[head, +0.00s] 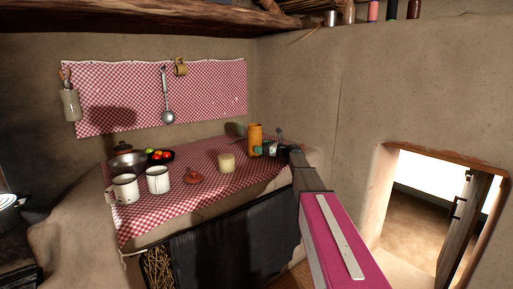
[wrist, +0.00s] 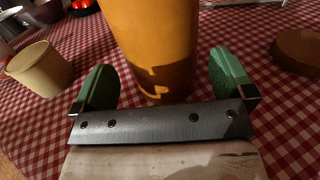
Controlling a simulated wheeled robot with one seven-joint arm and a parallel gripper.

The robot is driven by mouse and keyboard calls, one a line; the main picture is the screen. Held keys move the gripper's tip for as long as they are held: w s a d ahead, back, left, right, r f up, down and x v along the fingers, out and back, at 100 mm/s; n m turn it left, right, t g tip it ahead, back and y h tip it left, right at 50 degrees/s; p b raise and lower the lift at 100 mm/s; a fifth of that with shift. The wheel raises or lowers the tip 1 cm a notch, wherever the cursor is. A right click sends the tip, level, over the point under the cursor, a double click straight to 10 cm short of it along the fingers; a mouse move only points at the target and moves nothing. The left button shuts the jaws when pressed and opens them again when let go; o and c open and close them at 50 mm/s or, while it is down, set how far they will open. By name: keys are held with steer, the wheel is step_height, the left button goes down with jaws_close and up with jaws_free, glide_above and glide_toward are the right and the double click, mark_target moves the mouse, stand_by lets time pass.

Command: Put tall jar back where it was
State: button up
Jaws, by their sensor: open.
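The tall jar, orange-yellow, (head: 255,136) stands upright on the red-and-white checked cloth near the back right of the counter. In the wrist view the jar (wrist: 158,40) fills the upper middle, its top cut off by the frame. My gripper (head: 266,150) is open, low beside the jar. In the wrist view its two green fingers (wrist: 164,78) lie left and right of the jar's lower part, with a visible gap on the right. I cannot tell whether the left finger touches it.
A cream cup (head: 227,163) stands left of the jar; it also shows in the wrist view (wrist: 40,70). A reddish lidded pot (head: 193,177), two white mugs (head: 158,181), a metal bowl (head: 128,161) and a dark fruit bowl (head: 160,158) stand further left. A brown round thing (wrist: 298,50) lies right of the jar.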

steer(key=v, duration=0.7)
